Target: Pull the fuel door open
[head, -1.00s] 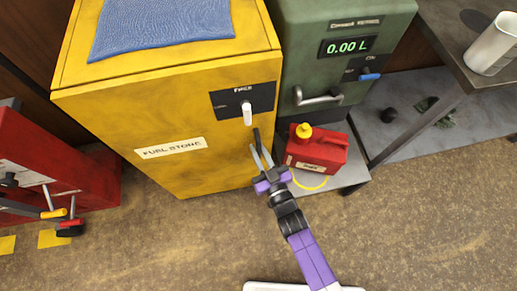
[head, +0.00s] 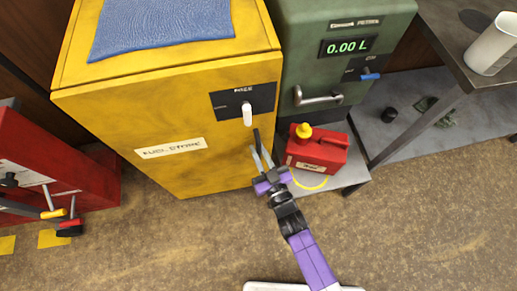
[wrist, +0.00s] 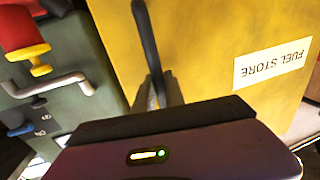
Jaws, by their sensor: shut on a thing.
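The fuel door is the front of the yellow fuel store cabinet (head: 200,160), with a "FUEL STORE" label, also in the wrist view (wrist: 272,63). It looks closed. A dark upright bar handle (head: 257,138) stands at the door's right side; it also shows in the wrist view (wrist: 146,40). My gripper (head: 262,160) is at the lower part of this handle, its fingers shut on it. The exact contact is small in the head view. A white lever (head: 247,114) hangs down on the black panel above the handle.
A green pump (head: 325,75) reading 0.00 L stands to the right, with a red fuel can (head: 317,150) on a low ledge close to my gripper. A red box (head: 50,165) stands at the left. The floor in front of the cabinet is clear.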

